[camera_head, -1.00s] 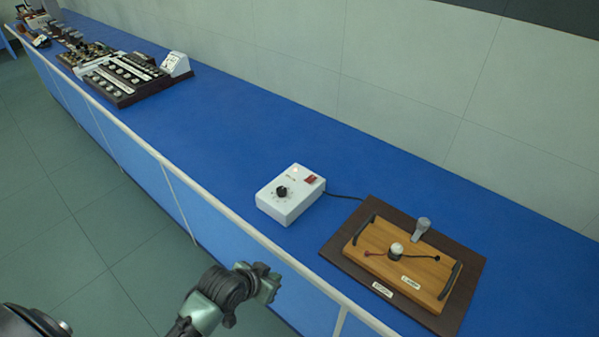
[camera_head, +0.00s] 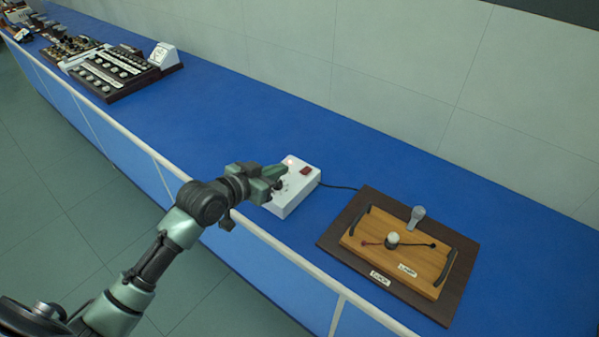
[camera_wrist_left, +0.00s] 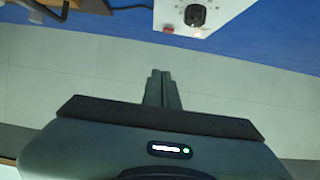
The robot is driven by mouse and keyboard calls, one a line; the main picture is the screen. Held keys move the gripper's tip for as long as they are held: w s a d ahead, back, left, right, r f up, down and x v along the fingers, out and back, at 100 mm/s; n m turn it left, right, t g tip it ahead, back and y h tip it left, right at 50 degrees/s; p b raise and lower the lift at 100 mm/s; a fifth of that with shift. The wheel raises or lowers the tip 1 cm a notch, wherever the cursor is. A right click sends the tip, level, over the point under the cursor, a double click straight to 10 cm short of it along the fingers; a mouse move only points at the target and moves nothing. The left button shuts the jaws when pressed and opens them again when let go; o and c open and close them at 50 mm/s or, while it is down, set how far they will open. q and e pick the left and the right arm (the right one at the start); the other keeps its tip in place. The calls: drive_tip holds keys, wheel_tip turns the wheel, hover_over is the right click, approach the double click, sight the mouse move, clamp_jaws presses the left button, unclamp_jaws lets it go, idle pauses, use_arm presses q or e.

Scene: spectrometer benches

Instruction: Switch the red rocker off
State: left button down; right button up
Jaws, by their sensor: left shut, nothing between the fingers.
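The red rocker (camera_head: 305,171) sits on the top of a white control box (camera_head: 298,196) on the blue bench. My left gripper (camera_head: 279,172) is shut and empty. In the head view it overlaps the box's left part and hides most of the black knob; I cannot tell whether it touches. The left wrist view shows the closed fingers (camera_wrist_left: 161,76) with the box's edge (camera_wrist_left: 171,14), black knob (camera_wrist_left: 195,15) and red rocker (camera_wrist_left: 168,29) at the top, apart from the fingertips in the picture. A small light (camera_head: 290,162) glows on the box. My right gripper is not in view.
A wooden board (camera_head: 385,262) with handles and a bulb-like part lies on a dark base (camera_head: 340,240) right of the box, with a cable running between. Trays of instruments (camera_head: 112,75) stand at the far left. The blue bench (camera_head: 225,115) between is clear; a wall rises behind.

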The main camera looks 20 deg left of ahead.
use_arm(q)
drive_tip(key=shift+w, duration=0.15)
drive_tip(key=p, duration=0.2)
hover_over(300, 181)
drive_tip(key=f, duration=0.3)
drive_tip(key=shift+w+d+f, duration=0.15)
drive_tip(key=shift+w+f, duration=0.2)
drive_tip(key=shift+f, duration=0.05)
drive_tip(key=f, duration=0.2)
drive_tip(key=shift+s+f, duration=0.25)
drive_tip(key=shift+f, duration=0.1)
drive_tip(key=shift+s+a+f, duration=0.15)
drive_tip(key=shift+a+f, duration=0.05)
drive_tip(key=shift+f, duration=0.5)
